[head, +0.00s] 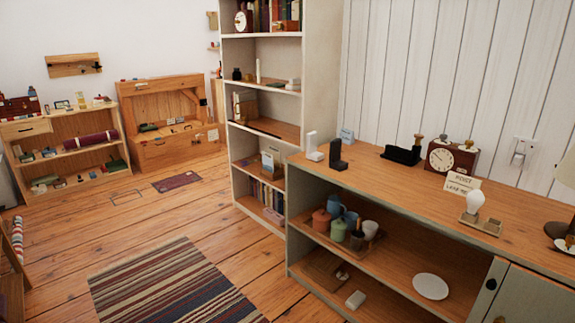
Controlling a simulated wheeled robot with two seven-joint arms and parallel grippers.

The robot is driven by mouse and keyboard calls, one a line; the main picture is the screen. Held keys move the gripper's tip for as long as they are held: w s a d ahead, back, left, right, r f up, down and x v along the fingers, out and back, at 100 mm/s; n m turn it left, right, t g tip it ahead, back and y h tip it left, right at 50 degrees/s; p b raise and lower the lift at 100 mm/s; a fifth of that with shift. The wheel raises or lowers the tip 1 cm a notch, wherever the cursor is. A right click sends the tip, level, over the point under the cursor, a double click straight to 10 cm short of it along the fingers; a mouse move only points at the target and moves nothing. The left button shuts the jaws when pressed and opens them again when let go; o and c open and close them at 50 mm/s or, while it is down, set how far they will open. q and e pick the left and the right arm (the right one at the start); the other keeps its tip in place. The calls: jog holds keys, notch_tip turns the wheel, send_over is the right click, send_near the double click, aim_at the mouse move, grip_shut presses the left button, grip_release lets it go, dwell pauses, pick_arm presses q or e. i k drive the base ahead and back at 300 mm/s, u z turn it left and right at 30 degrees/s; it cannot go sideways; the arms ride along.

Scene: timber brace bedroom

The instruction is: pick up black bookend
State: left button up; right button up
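A black bookend (338,156) stands upright on the wooden top of the sideboard (395,183), near its left end. It is L-shaped, with a tall back and a short foot. A white bookend (313,146) of similar shape stands just behind and left of it, a small gap apart. Neither of my grippers shows in the head view.
A black tray-like holder (401,154), a clock (452,158), a small sign (461,184) and a bulb on a stand (475,205) share the sideboard top. A tall bookshelf (317,70) adjoins its left end. The floor with the striped rug (170,287) is open.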

aim_at(335, 164)
jog(key=u, duration=0.7)
jog(key=i, duration=4.35)
jog(key=z, duration=2.4)
